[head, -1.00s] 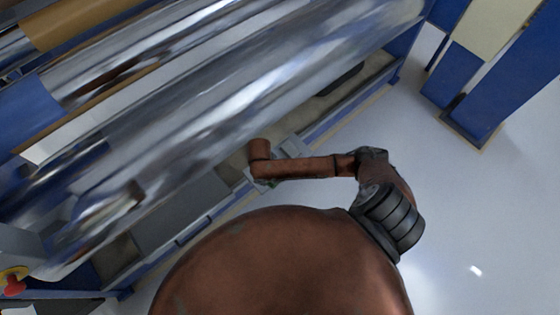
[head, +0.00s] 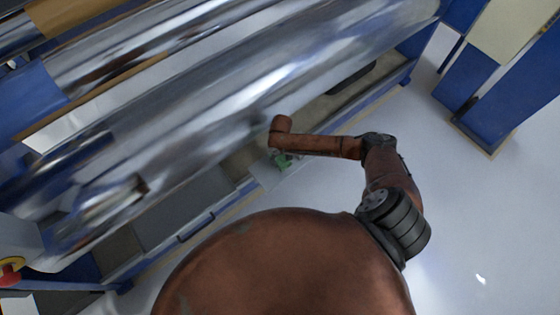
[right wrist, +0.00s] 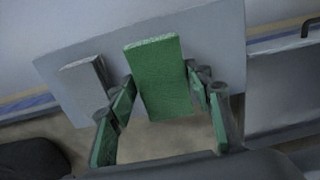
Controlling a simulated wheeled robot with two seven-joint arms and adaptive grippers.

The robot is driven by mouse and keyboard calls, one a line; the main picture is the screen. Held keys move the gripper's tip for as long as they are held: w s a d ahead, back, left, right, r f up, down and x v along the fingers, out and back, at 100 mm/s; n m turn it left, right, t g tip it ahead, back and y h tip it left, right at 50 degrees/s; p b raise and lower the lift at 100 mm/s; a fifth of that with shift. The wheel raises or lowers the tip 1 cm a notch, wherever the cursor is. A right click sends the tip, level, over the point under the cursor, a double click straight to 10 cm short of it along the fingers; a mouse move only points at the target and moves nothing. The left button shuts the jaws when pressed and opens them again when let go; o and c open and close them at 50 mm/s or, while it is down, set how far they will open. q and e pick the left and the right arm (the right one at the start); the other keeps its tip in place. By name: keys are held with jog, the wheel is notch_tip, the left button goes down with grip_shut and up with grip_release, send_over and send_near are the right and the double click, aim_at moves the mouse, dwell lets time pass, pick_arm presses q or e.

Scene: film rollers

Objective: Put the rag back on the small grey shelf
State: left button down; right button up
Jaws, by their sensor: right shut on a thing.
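The rag (right wrist: 160,75) looks like a flat green rectangle in the right wrist view. My right gripper (right wrist: 163,92) is shut on it, with a finger at each side edge. Green also shows along the inner sides of the fingers. The small grey shelf (right wrist: 215,40) appears as a pale grey plate behind the rag; I cannot tell whether the rag touches it. In the head view a bit of green rag (head: 283,161) shows under my right wrist, beside the pale grey shelf (head: 264,176). My left gripper is not in view.
A grey block (right wrist: 84,75) stands at the plate's left part. Large shiny film rollers (head: 230,95) run close beside my right wrist. A blue machine rail (head: 345,115) runs under them. Open white floor (head: 480,220) lies to the right, with blue posts (head: 510,100) beyond.

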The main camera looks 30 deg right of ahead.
aim_at(281, 160)
jog(key=shift+w+d+f, duration=0.2)
jog(key=shift+w+f, duration=0.15)
notch_tip(281, 160, down, 3)
jog(key=shift+f+b, duration=0.15)
jog(key=shift+b, duration=0.5)
jog(key=shift+c, duration=0.4)
jog(key=o, duration=1.1)
jog(key=shift+r, duration=0.2)
notch_tip(281, 160, up, 12)
jog(key=p, duration=0.3)
jog(key=shift+f, duration=0.1)
